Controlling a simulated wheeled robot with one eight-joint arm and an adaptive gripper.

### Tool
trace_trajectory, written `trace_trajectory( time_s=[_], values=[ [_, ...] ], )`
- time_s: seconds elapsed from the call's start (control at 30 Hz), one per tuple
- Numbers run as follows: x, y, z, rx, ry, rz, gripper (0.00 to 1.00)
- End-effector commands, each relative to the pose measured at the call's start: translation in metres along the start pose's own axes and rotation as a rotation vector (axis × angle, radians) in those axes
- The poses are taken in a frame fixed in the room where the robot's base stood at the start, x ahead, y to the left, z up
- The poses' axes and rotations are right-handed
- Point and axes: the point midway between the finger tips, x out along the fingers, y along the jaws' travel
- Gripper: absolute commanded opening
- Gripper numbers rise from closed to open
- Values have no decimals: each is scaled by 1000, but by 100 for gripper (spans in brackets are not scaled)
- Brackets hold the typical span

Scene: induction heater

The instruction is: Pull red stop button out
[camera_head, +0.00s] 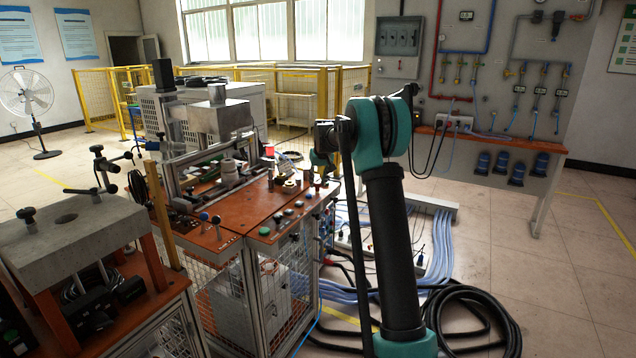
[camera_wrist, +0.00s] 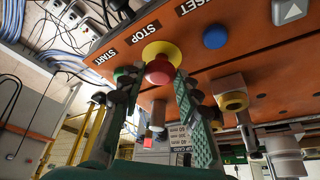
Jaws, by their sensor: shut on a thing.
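The red stop button (camera_wrist: 159,70) is a round mushroom head on a yellow collar (camera_wrist: 163,50), set in the orange panel beside the word STOP in the wrist view. My gripper (camera_wrist: 158,78) has one finger on each side of the red head and is shut on it. The fingertips reach the sides of the head near the collar. In the head view my arm hides the button, and the gripper is hard to make out at the right end of the orange-topped machine (camera_head: 235,240).
In the wrist view a green button (camera_wrist: 122,74) by START and a blue button (camera_wrist: 215,37) by RESET flank the stop button. Black hoses (camera_head: 490,310) and blue cables (camera_head: 440,245) lie on the floor right of the machine.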

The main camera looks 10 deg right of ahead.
Motion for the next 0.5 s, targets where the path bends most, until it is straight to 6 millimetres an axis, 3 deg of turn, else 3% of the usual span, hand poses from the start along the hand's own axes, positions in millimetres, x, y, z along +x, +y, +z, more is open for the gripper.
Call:
trace_trajectory(
  time_s=[0.27,0.3,0.47,0.5],
  values=[
    [-8,0,-4,0,3,0,0],
    [-8,0,-4,0,4,0,34],
    [-8,0,-4,0,3,0,54],
    [-8,0,-4,0,2,0,54]
  ],
)
